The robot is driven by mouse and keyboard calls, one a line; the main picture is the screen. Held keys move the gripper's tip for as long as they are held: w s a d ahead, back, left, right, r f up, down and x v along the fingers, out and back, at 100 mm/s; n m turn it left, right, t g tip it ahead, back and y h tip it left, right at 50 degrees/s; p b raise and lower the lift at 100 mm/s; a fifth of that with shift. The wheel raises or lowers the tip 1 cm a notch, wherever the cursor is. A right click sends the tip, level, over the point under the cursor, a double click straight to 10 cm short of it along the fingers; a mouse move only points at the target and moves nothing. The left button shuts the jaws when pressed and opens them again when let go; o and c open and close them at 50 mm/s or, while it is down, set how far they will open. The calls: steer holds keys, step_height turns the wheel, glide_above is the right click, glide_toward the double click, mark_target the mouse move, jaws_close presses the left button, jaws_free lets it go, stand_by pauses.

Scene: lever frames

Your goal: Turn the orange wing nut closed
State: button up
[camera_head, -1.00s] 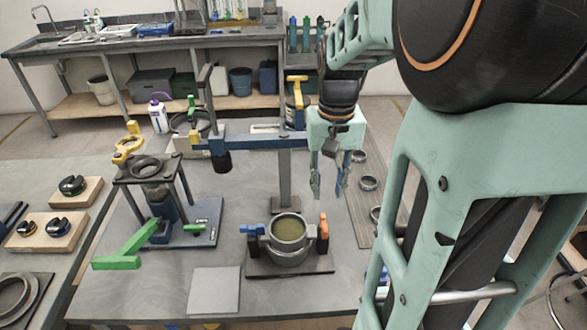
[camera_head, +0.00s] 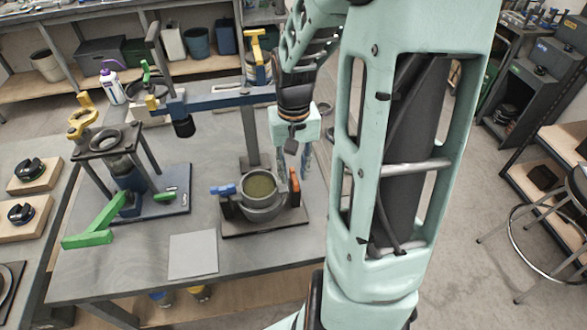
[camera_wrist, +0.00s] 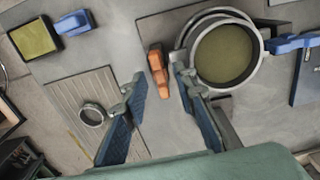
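The orange wing nut (camera_head: 294,187) stands on the right side of the round grey pot (camera_head: 262,207), which holds an olive-coloured filling. In the wrist view the orange wing nut (camera_wrist: 158,78) is a long narrow piece beside the pot (camera_wrist: 251,78). My gripper (camera_head: 296,170) is right above and behind the nut. In the wrist view my gripper (camera_wrist: 159,82) is open, with one blue-padded finger on each side of the nut and gaps on both sides. I cannot tell whether the fingertips are at its height.
A blue wing nut (camera_head: 223,190) is on the pot's left side. A blue beam (camera_head: 215,99) on a post stands behind the pot. A stand with a green lever (camera_head: 90,228) is at left. A flat grey plate (camera_head: 194,254) lies in front. The wrist view shows a ring (camera_wrist: 92,115) on a ribbed mat.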

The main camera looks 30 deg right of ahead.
jaws_close()
steer(key=shift+m+b, duration=0.3)
steer(key=shift+m, duration=0.1)
steer(key=shift+m+b, duration=0.5)
steer(key=shift+m, duration=0.5)
steer(key=m+b, duration=0.1)
steer(key=m, duration=0.8)
steer(key=shift+r+m+b, duration=0.1)
steer(key=shift+m+b, duration=0.2)
steer(key=shift+m, duration=0.1)
steer(key=m, duration=0.5)
steer(key=shift+p, duration=0.4)
steer(key=shift+m, duration=0.3)
jaws_free()
